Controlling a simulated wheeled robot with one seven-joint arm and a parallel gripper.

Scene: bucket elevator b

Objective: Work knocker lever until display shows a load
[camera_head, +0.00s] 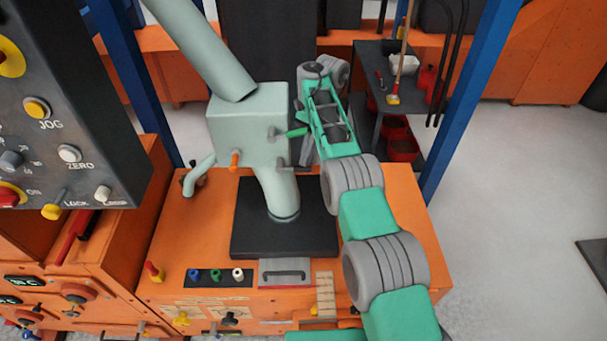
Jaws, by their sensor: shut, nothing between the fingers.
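A pale green box (250,120) stands on the orange cabinet, with a pipe above and below it. A short lever with a green grip (296,132) sticks out from its right side; I take this as the knocker lever. My green and grey arm reaches up along the right of the box. My gripper (304,158) seems to be the dark shape just below and right of the green grip. It is shut and empty; whether it touches the lever cannot be told. Small displays (22,281) at the lower left are too small to read.
An orange handle (235,159) sits low on the box front. A dark control panel (70,110) fills the upper left. The orange cabinet (180,250) carries several knobs. A blue post (470,90) and a dark shelf (372,90) stand behind my arm. Floor at right is mostly clear.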

